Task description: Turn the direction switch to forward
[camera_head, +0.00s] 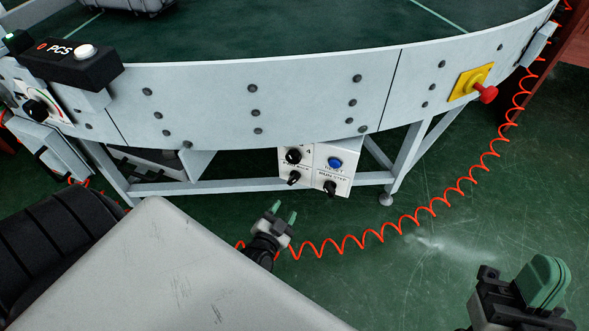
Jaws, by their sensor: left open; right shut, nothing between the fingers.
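A light grey control panel (314,184) hangs below the conveyor's side. It carries a black knob at upper left (293,156), a black knob at lower left (293,178), a black knob at lower right (330,187) and a blue button (335,163). The labels are too small to tell surely which knob is the direction switch or how it is set. My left gripper (284,211) is open and empty, in front of and below the panel, apart from it. My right gripper (544,283) is shut and empty at the lower right, far from the panel.
The curved conveyor (305,92) spans the top, with a red stop button (485,93) at right and a black PCS box (70,64) at left. A coiled red cable (405,221) crosses the green floor. Frame legs (410,145) stand beside the panel.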

